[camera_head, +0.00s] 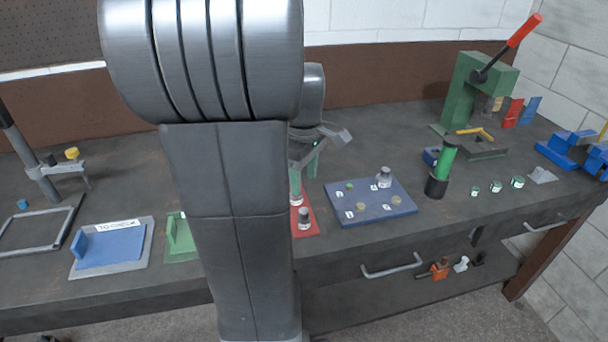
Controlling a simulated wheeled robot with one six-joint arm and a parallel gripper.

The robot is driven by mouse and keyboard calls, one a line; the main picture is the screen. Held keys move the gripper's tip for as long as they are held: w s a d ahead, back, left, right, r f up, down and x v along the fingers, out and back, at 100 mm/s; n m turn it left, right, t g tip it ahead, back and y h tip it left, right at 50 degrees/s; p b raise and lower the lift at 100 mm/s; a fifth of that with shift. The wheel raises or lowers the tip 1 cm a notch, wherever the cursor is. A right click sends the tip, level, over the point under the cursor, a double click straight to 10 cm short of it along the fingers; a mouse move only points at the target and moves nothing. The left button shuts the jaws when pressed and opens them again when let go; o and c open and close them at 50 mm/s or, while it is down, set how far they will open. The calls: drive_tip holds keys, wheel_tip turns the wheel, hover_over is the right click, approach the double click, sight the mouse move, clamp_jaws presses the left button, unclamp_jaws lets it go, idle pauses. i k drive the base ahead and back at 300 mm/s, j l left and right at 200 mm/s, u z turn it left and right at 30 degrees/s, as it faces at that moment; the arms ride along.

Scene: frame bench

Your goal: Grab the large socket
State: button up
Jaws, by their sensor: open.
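A silver metal socket (384,177) stands upright at the back right of a blue board (405,208), which also holds small round pieces and white labels. A second silver piece (304,217) stands on a red mat (311,229) left of the board, and another (296,193) stands behind it, partly hidden by my arm. I cannot tell for certain which one is the large socket. My gripper (318,150) is open above and behind the red mat, left of the silver socket on the board. My arm hides part of it.
Right of the board stand a green cylinder in a black cup (441,172) and several small green-marked pieces (496,187). A green press with a red handle (465,88) is at the back right. A blue tray (112,248) and a green tray (181,238) lie left.

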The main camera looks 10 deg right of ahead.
sight(383, 180)
drive_tip(key=i+l+u, duration=0.1)
drive_tip(key=l+u, duration=0.15)
drive_tip(key=l, duration=0.4)
drive_tip(key=l+u, duration=0.25)
drive_tip(key=l, duration=0.4)
